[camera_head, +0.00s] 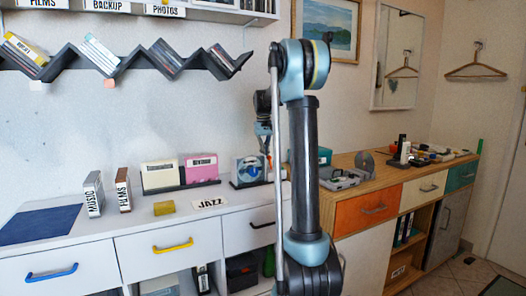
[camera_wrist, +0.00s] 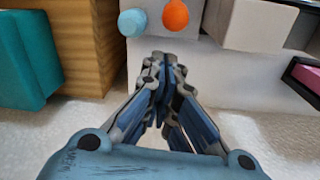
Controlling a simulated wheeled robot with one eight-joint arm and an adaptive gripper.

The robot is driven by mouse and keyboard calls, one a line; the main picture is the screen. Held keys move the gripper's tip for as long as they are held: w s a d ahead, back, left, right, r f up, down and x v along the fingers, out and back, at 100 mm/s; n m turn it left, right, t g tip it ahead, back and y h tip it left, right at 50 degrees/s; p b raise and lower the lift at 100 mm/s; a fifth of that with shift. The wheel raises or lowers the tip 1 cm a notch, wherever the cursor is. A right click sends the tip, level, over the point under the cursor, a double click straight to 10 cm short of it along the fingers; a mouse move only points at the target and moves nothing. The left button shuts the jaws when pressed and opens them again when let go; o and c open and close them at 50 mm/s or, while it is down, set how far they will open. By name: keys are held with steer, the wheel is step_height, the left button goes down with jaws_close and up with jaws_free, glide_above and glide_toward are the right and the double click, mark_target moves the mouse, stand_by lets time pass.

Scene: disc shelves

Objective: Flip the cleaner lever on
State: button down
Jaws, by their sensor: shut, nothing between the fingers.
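My gripper (camera_wrist: 163,75) is shut and empty, its fingertips together in the wrist view. Just beyond the tips are two round knobs on a pale box front (camera_wrist: 160,42): a light blue one (camera_wrist: 132,22) and an orange one (camera_wrist: 175,14). The tips look close below them, and I cannot tell whether they touch. I cannot tell which knob, if either, is the cleaner lever. In the head view my gripper (camera_head: 264,140) hangs over the white counter, beside a unit holding a disc (camera_head: 248,169). My arm hides part of that area.
A teal block (camera_wrist: 25,60) stands at the left in the wrist view, and a white box (camera_wrist: 255,22) at the right. On the white counter are a pink case (camera_head: 201,167), a yellow block (camera_head: 164,208) and a JAZZ card (camera_head: 209,203). A grey tray (camera_head: 340,178) sits on the wooden cabinet.

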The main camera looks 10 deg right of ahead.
steer(key=shift+s+d+r, duration=0.1)
steer(key=shift+s+r, duration=0.05)
steer(key=shift+s, duration=0.35)
steer(key=shift+s+d+r, duration=0.1)
steer(key=shift+s+r, duration=0.05)
steer(key=shift+s, duration=0.35)
steer(key=shift+s+d+r, duration=0.1)
steer(key=shift+s+d, duration=0.05)
steer(key=shift+d, duration=0.05)
